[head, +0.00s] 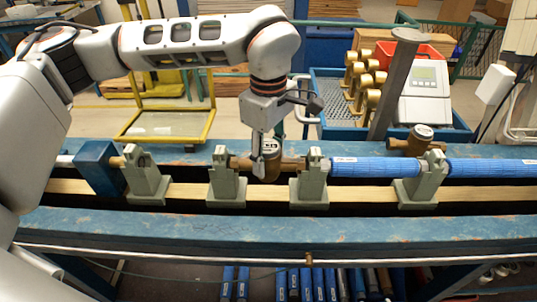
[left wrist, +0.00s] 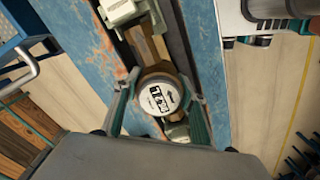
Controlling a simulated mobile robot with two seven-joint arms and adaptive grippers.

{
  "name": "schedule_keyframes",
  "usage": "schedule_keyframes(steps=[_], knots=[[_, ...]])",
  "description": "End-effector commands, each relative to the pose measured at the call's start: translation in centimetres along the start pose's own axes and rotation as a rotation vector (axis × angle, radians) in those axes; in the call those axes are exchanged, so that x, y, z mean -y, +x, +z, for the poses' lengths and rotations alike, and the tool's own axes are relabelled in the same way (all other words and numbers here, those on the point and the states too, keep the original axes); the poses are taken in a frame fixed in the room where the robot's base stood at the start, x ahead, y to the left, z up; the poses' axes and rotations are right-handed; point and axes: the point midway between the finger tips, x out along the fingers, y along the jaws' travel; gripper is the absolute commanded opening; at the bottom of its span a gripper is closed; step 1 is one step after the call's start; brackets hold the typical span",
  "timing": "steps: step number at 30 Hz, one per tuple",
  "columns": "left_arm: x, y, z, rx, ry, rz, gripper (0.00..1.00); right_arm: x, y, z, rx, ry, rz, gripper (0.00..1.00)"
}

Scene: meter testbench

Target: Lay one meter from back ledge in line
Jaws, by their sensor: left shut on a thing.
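A brown water meter (head: 273,164) with a round lid sits in the line between two grey-green supports, the left one (head: 226,178) and the right one (head: 309,180). Its brown ends reach toward both supports. In the left wrist view its white lid (left wrist: 160,95) shows printed lettering and an arrow. My left gripper (head: 260,166) comes down from above and is shut on this meter, with a finger on either side of it. Whether the meter rests fully on the supports, I cannot tell. A second brown meter (head: 410,142) stands on the back ledge (head: 475,151) at right. My right gripper is not in view.
Blue pipe pieces (head: 375,167) lie in the line at right, by another support (head: 421,180). A blue block (head: 97,167) stands at left. Behind the bench are a blue crate (head: 338,122), brass fittings (head: 365,75) and a grey post (head: 395,85). The front rail (head: 150,228) is clear.

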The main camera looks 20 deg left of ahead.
Motion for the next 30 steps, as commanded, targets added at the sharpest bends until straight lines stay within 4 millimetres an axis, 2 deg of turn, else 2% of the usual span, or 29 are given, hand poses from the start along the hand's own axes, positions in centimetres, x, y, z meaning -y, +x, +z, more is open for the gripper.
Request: schedule_keyframes(steps=[6,7,9,20,30], knots=[[-0.1,-0.1,0.0,0.001,0.000,0.003,0.00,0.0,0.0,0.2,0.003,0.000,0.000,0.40],[-0.1,-0.1,0.0,0.001,0.000,0.003,0.44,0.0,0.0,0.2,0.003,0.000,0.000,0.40],[-0.1,-0.1,0.0,0.000,0.000,0.003,0.61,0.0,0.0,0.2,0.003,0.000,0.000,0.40],[0.0,0.0,0.0,-0.001,0.000,-0.001,0.61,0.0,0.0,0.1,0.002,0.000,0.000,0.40],[0.0,-2.5,0.0,-0.001,0.000,0.001,0.61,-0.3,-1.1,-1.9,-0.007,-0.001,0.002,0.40]])
